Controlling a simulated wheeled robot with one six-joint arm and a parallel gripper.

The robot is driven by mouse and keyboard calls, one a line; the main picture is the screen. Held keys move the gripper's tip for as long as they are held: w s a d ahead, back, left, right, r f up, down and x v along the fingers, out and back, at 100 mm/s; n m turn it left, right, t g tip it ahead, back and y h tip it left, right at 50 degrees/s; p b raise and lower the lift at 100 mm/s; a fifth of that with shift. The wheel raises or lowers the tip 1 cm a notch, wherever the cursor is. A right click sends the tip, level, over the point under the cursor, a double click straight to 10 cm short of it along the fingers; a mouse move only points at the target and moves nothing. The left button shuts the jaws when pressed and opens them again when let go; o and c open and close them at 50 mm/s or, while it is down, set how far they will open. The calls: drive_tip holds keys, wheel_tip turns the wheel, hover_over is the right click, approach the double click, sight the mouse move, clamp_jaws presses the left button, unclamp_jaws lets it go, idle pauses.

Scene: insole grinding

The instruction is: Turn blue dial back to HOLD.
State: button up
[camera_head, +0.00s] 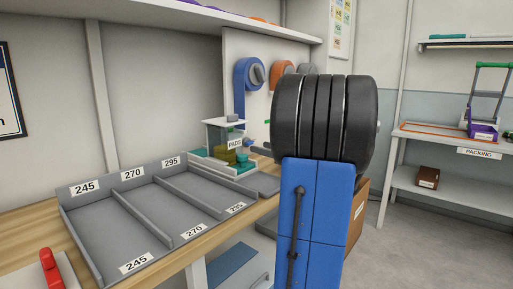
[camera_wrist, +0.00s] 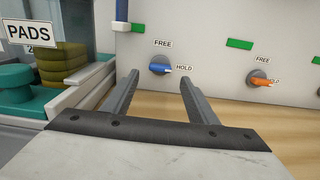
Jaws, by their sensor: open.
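The blue dial (camera_wrist: 160,68) is on the pale panel in the wrist view. Its handle lies roughly level, with its end pointing right at the HOLD label (camera_wrist: 184,67); the FREE label (camera_wrist: 162,43) is above it. My gripper (camera_wrist: 158,79) is open and empty. Its two grey fingers point at the panel, one on each side of the dial in the picture. I cannot tell how far the tips are from the dial.
An orange dial (camera_wrist: 260,80) is to the right on the panel. A PADS holder (camera_wrist: 30,33) stands at the left of the wrist view. In the head view, a blue reel (camera_head: 244,76) hangs on the panel and a grey sorting tray (camera_head: 130,214) lies on the wooden bench.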

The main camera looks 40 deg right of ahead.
drive_tip(key=s, duration=0.8)
drive_tip(key=s+d, duration=0.1)
drive_tip(key=s, duration=0.3)
idle(0.4)
